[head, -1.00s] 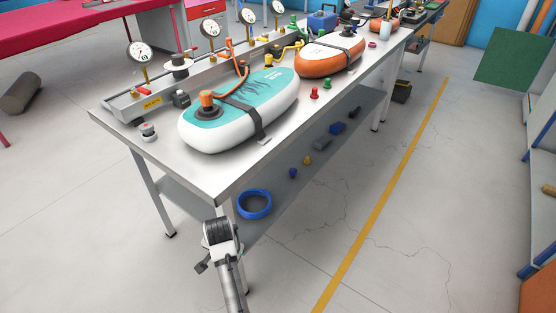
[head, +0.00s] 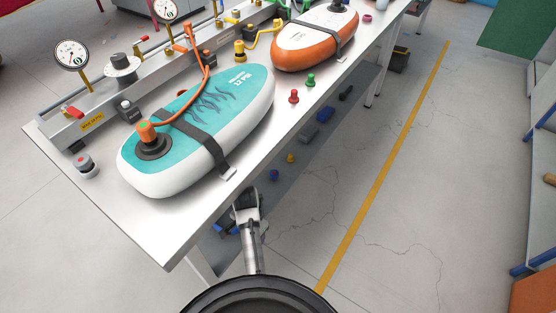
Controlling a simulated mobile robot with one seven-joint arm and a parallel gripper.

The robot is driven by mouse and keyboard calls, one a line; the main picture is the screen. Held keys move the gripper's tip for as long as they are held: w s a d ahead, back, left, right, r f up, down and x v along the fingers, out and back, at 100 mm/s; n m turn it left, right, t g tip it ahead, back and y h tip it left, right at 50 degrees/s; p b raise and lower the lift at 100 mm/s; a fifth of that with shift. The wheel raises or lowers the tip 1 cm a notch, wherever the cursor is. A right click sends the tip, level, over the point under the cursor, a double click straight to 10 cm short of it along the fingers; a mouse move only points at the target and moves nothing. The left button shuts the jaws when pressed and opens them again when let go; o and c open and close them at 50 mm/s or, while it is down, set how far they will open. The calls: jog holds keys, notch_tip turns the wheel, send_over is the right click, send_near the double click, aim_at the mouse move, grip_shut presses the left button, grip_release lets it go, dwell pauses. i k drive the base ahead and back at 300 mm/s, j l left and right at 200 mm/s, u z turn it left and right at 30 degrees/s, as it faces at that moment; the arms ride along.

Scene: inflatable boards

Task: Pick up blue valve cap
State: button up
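A small blue valve cap (head: 274,175) lies on the lower shelf under the steel workbench. It is in front of a small yellow cap (head: 290,158) on the same shelf. My arm rises from the bottom middle of the head view, its upper end beside the bench's front edge and left of the blue cap.
On the bench (head: 180,225) are a teal-white inflatable board (head: 225,105), an orange-white one (head: 312,38), and red (head: 294,97) and green (head: 311,80) caps. A blue ring (head: 235,229) is mostly hidden behind my arm.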

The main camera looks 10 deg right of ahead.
aim_at(273, 174)
jog(key=i+l, duration=0.3)
jog(key=i, duration=0.2)
jog(key=i+l, duration=0.3)
jog(key=i, duration=0.2)
